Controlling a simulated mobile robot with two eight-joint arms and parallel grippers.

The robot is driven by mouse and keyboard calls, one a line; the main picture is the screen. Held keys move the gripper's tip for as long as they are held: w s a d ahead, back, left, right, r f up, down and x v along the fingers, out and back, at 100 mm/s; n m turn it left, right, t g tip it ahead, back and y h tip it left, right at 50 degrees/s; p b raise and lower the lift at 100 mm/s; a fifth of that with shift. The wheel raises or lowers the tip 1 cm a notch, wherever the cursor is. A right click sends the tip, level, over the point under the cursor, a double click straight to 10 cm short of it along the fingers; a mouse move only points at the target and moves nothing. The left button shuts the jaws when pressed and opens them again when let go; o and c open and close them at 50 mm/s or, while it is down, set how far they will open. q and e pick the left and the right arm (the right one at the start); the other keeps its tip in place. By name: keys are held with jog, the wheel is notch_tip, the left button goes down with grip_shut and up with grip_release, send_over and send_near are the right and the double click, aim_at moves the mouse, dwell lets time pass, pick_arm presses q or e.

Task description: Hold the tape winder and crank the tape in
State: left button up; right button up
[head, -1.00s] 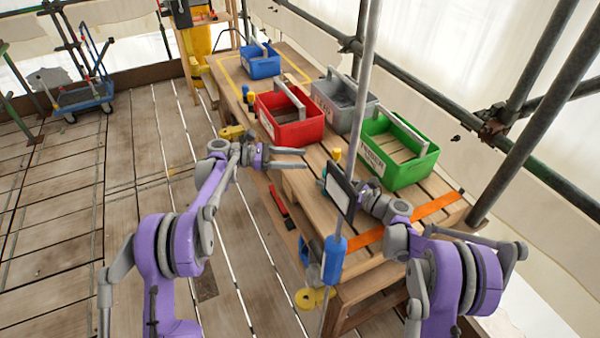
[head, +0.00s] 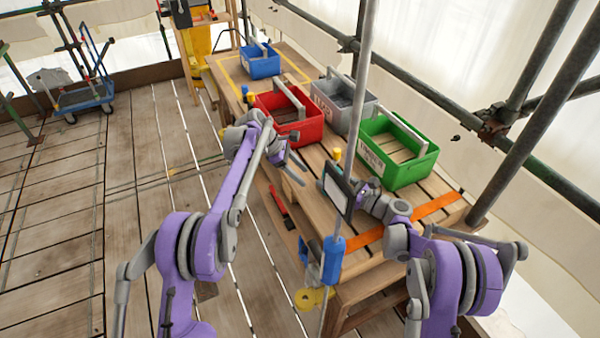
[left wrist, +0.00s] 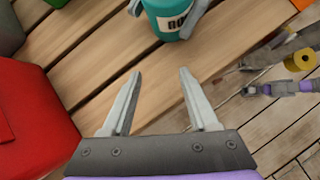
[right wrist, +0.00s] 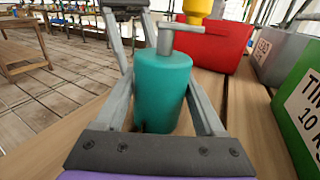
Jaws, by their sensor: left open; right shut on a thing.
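The tape winder is a teal drum (right wrist: 163,90) with a crank arm and a yellow knob (right wrist: 198,8) on top. It stands upright on the bench between the fingers of my right gripper (right wrist: 163,110), which is shut on it. My left gripper (head: 300,175) is open and empty above the bench. In the left wrist view its fingers (left wrist: 160,75) point toward the teal drum (left wrist: 170,14), clearly apart from it. An orange strip (head: 436,206) lies across the bench near the winder.
Red (head: 290,132), grey (head: 345,118), green (head: 405,168) and blue (head: 259,65) crates stand on the bench.

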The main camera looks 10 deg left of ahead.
dwell(0.4)
jog(key=o, duration=1.5)
